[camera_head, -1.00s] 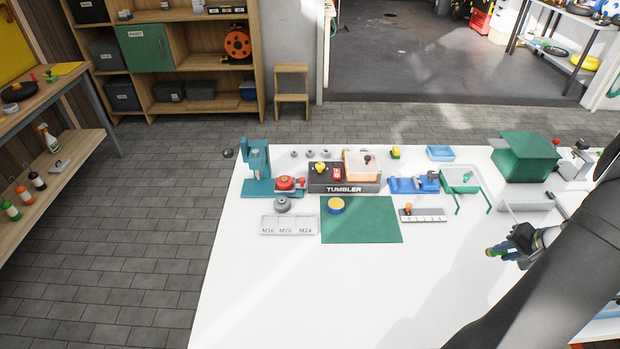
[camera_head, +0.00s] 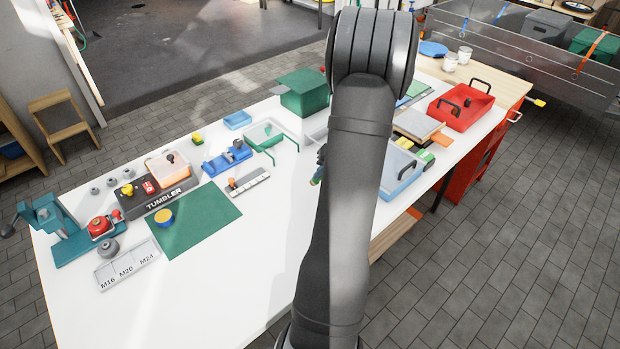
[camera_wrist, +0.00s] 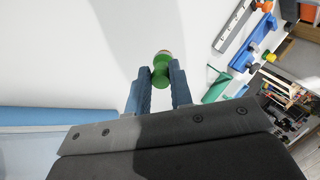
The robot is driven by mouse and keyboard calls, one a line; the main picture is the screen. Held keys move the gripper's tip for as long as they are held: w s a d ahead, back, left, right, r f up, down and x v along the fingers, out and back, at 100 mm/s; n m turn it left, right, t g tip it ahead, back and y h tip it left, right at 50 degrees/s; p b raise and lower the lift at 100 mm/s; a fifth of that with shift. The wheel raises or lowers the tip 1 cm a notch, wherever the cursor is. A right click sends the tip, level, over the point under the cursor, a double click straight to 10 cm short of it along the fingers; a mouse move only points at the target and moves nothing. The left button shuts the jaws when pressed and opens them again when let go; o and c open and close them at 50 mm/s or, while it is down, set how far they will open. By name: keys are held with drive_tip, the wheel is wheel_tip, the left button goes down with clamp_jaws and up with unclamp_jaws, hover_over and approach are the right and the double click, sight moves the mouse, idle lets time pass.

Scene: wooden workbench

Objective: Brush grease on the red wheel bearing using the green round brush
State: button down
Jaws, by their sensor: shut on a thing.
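My gripper (camera_wrist: 160,72) is shut on a green, rounded piece with a tan-orange end, which looks like the green round brush (camera_wrist: 161,77). It is held over the white table. In the head view my arm hides most of the gripper; only a bit of dark finger and green (camera_head: 317,180) shows at the arm's left edge. A red round part (camera_head: 99,226) sits at the teal press (camera_head: 60,236) at the table's left end. I cannot tell whether it is the red wheel bearing.
The black TUMBLER unit (camera_head: 155,197), a blue vise-like fixture (camera_head: 227,158) and a grey slotted strip (camera_head: 248,182) stand around the mat. A green box (camera_head: 303,92) is at the back. A red tray (camera_head: 460,107) and blue bin (camera_head: 400,172) lie right. The table's front is clear.

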drive_tip(key=a+r, duration=0.3)
drive_tip(key=a, duration=1.5)
drive_tip(key=a+r, duration=0.3)
drive_tip(key=a, duration=1.5)
drive_tip(key=s+a+r, duration=0.3)
drive_tip(key=s+a, duration=0.6)
drive_tip(key=a, duration=0.5)
drive_tip(key=s+a+r, duration=0.4)
drive_tip(key=s+a, duration=0.6)
drive_tip(key=a, duration=0.4)
drive_tip(key=shift+w+d+f, duration=0.1)
drive_tip(key=shift+d+f, duration=0.05)
drive_tip(key=shift+f, duration=1.15)
drive_tip(key=shift+d+f, duration=0.1)
drive_tip(key=shift+f, duration=1.2)
